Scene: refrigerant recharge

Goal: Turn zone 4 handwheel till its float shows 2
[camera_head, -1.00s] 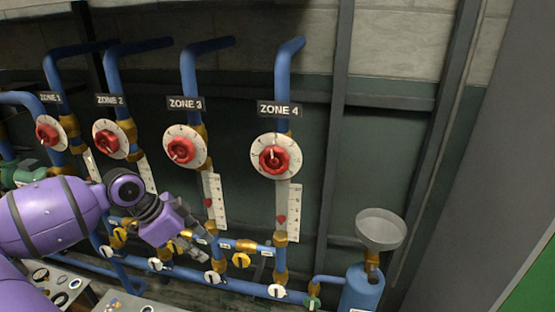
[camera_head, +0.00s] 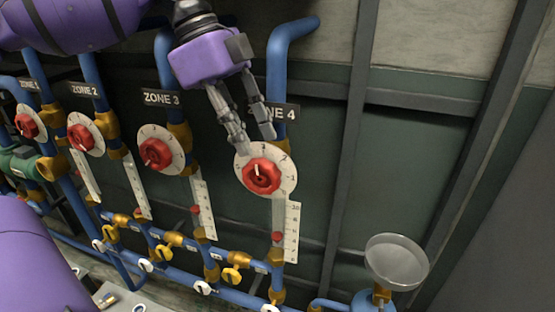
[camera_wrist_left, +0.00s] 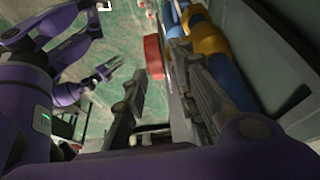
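The zone 4 handwheel (camera_head: 262,176) is a red knob on a round white dial, its white mark pointing roughly up. Below it, the zone 4 float (camera_head: 277,237) is a red marker in a tube beside a white scale (camera_head: 292,232). It sits in the lower half; the exact reading is too small to tell. My left gripper (camera_head: 256,140) is open and empty, its fingertips at the dial's upper edge, apart from the red knob. In the left wrist view, a red wheel (camera_wrist_left: 153,57) shows beyond its fingers (camera_wrist_left: 163,100). My right gripper (camera_wrist_left: 104,88) shows small there.
The zone 3 handwheel (camera_head: 156,153) and zone 2 handwheel (camera_head: 86,138) stand to the left. Yellow-handled valves (camera_head: 232,275) sit on the lower pipes. A grey funnel (camera_head: 397,261) stands at lower right. The wall right of zone 4 is clear apart from metal posts.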

